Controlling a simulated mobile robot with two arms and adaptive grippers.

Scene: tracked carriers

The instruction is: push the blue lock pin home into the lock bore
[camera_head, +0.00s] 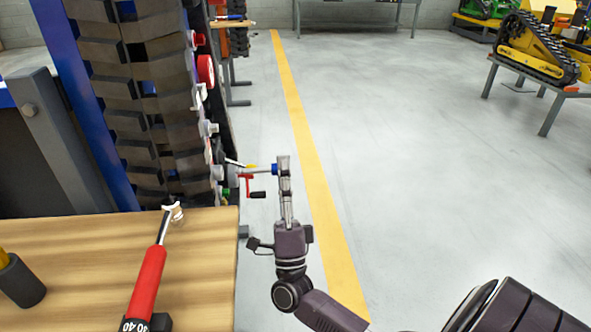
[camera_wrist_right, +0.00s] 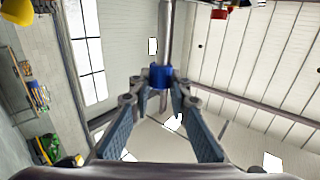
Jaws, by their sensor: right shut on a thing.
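The blue lock pin shows as a grey rod with a blue collar (camera_head: 275,169). In the head view it lies roughly level and points left at the side of the tracked carrier. My right gripper (camera_head: 284,165) is shut on its blue end. In the right wrist view the blue collar (camera_wrist_right: 161,74) sits between the fingertips and the rod runs up out of the frame. The rod's left end meets small fittings (camera_head: 233,176) on the carrier's side. The lock bore cannot be made out, nor how deep the pin sits. My left gripper is not in view.
A red crank with a black grip (camera_head: 257,194) sits just below the pin. The black track (camera_head: 150,110) stands at left. A wooden bench (camera_head: 205,250) holds a red-handled wrench (camera_head: 148,282) and a dark cup (camera_head: 21,282).

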